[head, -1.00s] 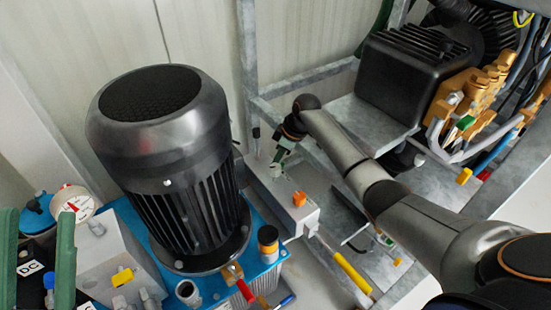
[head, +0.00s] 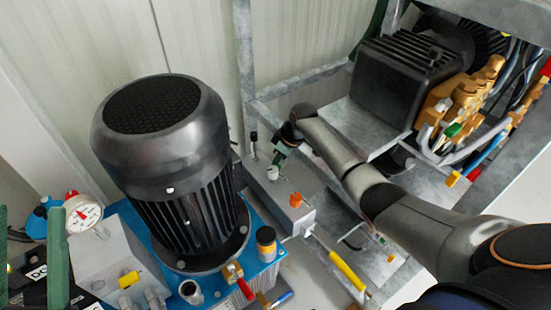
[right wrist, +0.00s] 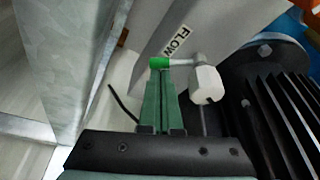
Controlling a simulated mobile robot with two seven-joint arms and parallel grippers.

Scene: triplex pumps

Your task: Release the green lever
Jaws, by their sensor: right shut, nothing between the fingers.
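The bright green lever (right wrist: 159,62) shows in the right wrist view as a small green piece right at the fingertips, below the FLOW label (right wrist: 179,40). My right gripper (right wrist: 160,78) is shut, its two green fingers side by side with nothing between them. The fingertips overlap the lever's lower edge in that view; I cannot tell whether they touch it. In the head view my right gripper (head: 279,158) points down over the grey block (head: 290,205), and I cannot make out the lever there. My left gripper (head: 32,258) is at the left edge, its green fingers apart.
A large black motor (head: 170,165) stands left of my right gripper on a blue base. A white knob (right wrist: 207,85) is close right of the fingers. A metal frame post (head: 245,80) rises behind. A black pump unit (head: 400,80) with brass fittings stands right.

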